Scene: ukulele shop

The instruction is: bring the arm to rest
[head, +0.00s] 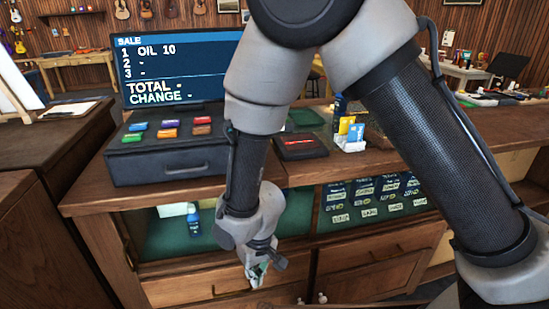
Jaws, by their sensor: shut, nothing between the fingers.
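My arm reaches in from the upper right and bends down in front of the wooden counter. My gripper (257,276) points downward at the arm's end, before the counter's drawer fronts. It is small in the picture; its fingers are shut and empty. The arm hides part of the counter top and of the open shelf behind it.
The counter (85,203) carries a dark till (158,162) with coloured keys, a sale screen (180,70) reading "OIL 10", and a dark red-marked pad (300,146). A blue bottle (193,221) stands on the shelf below. Drawers (370,272) sit close behind my gripper.

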